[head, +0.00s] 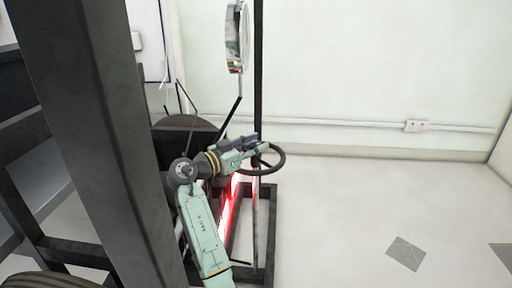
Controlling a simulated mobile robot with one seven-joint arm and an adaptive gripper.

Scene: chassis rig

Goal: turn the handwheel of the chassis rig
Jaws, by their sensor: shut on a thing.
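The handwheel (283,160) of the chassis rig is a dark ring at the middle of the head view, beside a thin dark upright post. My gripper (264,151) is at the wheel's upper left and is shut on its rim. My pale green arm reaches up to it from the bottom of the view. The gripper and the post hide the left part of the wheel, and the exact finger contact is too small to see.
A thick dark column (95,120) stands close at the left. A round mirror (237,36) hangs above the wheel. The rig's dark base frame (268,225) with red glowing strips lies below. The pale floor (345,220) at the right is mostly clear.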

